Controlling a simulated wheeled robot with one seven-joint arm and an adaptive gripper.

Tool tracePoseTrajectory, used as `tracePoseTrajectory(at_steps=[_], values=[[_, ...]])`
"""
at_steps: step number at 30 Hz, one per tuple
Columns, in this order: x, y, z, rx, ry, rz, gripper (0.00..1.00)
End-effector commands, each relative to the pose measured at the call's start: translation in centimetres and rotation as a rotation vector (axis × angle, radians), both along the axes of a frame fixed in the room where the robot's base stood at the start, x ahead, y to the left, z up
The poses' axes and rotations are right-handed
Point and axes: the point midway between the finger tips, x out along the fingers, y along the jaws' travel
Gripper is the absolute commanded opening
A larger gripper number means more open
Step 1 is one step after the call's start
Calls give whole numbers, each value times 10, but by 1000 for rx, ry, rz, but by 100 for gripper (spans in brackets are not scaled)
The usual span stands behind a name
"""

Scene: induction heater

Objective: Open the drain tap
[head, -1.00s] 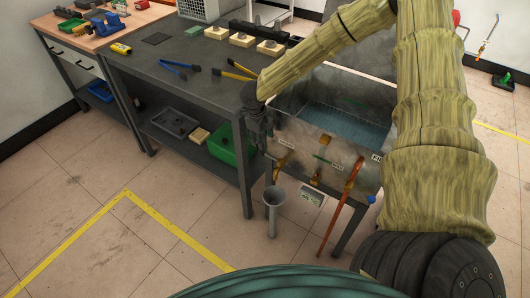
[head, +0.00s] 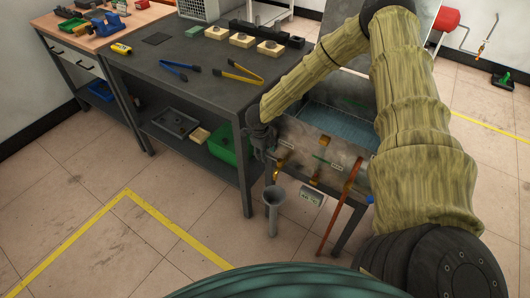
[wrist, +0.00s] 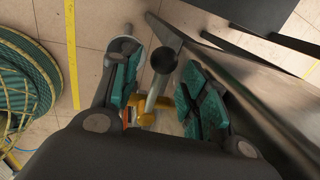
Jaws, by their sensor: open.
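The tank (head: 335,150) stands at the right end of the grey bench, with small labels on its front. The tap with a yellow handle (head: 278,168) is at the tank's front left, above a grey funnel (head: 272,196), partly hidden by my gripper (head: 268,158). In the wrist view my gripper (wrist: 160,88) is open, with green pads on either side of the tap's grey pipe (wrist: 153,98). The yellow handle (wrist: 152,132) lies low between the fingers, near the palm. I cannot tell whether a finger touches it. The funnel rim (wrist: 122,44) shows beyond the left finger.
Another valve (head: 318,172) and a copper pipe (head: 342,205) are on the tank front to the right. The bench (head: 190,75) carries blue tongs (head: 175,71) and yellow tongs (head: 240,70). A green bin (head: 229,150) sits on the lower shelf. Floor in front is clear.

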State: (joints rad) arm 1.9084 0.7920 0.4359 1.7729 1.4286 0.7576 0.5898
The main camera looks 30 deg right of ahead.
Motion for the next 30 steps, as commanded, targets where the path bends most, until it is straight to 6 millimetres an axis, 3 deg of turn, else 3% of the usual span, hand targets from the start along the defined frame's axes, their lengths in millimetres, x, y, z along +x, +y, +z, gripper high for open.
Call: tracePoseTrajectory(at_steps=[12,18,20,30], values=[[1,-1,-5,0,-1,0,45],[0,-1,-5,0,0,0,8],[0,-1,-5,-1,0,0,0],[0,1,-4,-1,0,27,0]])
